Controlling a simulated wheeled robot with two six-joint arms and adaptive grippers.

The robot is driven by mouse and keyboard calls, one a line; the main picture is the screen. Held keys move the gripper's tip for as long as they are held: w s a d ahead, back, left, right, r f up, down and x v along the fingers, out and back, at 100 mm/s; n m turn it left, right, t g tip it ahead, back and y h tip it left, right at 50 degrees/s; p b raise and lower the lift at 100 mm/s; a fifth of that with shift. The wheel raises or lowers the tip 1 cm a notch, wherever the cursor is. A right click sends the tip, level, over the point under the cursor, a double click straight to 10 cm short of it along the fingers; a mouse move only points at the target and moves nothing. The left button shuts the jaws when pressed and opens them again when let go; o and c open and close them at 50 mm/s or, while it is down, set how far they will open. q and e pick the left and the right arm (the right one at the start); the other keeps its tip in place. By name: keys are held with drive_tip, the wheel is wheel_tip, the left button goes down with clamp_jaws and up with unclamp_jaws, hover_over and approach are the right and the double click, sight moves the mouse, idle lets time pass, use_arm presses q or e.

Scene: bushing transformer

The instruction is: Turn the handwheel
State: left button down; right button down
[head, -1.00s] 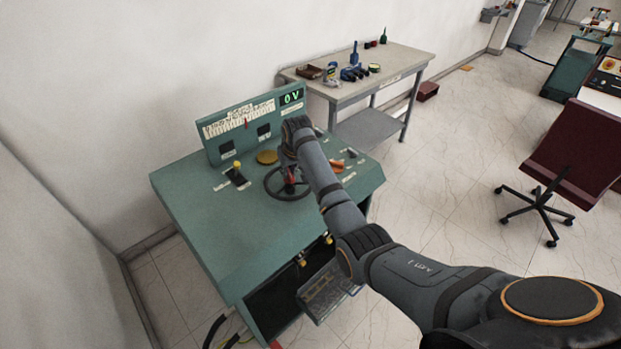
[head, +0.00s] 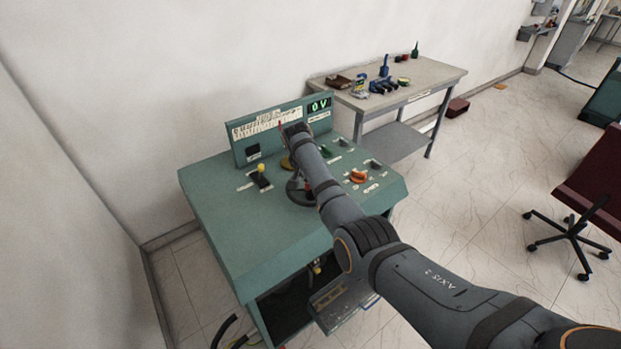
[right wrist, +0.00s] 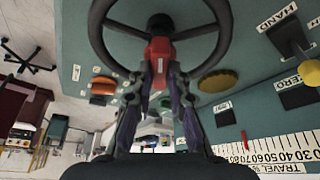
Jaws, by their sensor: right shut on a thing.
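The black handwheel (head: 294,194) lies on top of the green console (head: 235,215). In the head view my arm covers much of it. In the right wrist view the handwheel (right wrist: 227,45) shows as a black rim with spokes at the top of the picture. My right gripper (right wrist: 160,68) is shut on a red part (right wrist: 159,48) by the wheel's hub. The gripper reaches the wheel from above in the head view, where a bit of red shows beside the arm. My left gripper is not in view.
The console's upright panel has a scale (head: 266,122) and a green display (head: 319,104) reading 0 V. A yellow-tipped lever (head: 262,180) and an orange knob (head: 358,176) flank the wheel. A workbench (head: 430,77) with small items stands behind. Floor at the right is partly clear, with a chair (head: 571,230).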

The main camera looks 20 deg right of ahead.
drive_tip(key=shift+m, duration=0.3)
drive_tip(key=c, duration=1.3)
unclamp_jaws()
drive_tip(key=v, duration=1.2)
drive_tip(key=shift+w, duration=0.15)
